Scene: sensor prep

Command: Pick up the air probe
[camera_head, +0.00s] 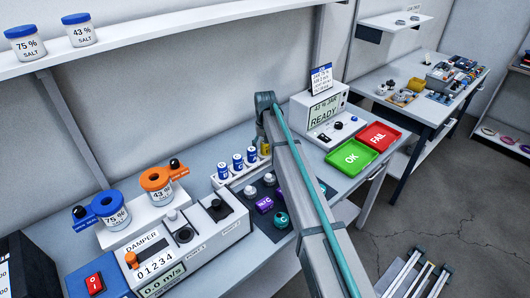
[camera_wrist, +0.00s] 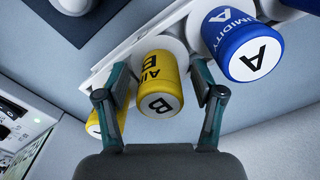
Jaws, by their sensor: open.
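A yellow air probe marked AIR and B (camera_wrist: 158,92) stands in a white rack in the wrist view. My gripper (camera_wrist: 160,76) is open, with one finger on each side of this probe. Contact between the fingers and the probe cannot be made out. A second yellow cylinder (camera_wrist: 104,126) is partly hidden behind the left finger. A blue humidity probe marked A (camera_wrist: 243,50) stands to the right. In the head view a yellow cylinder (camera_head: 265,149) shows at the rack's right end, beside my arm, and my arm hides the gripper.
Several blue probes (camera_head: 238,162) fill the rack's left part in the head view. A READY device (camera_head: 322,115), a green OK tray (camera_head: 351,157) and a red FAIL tray (camera_head: 379,136) are to the right. Dark and purple pieces (camera_head: 264,204) lie in front of the rack.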

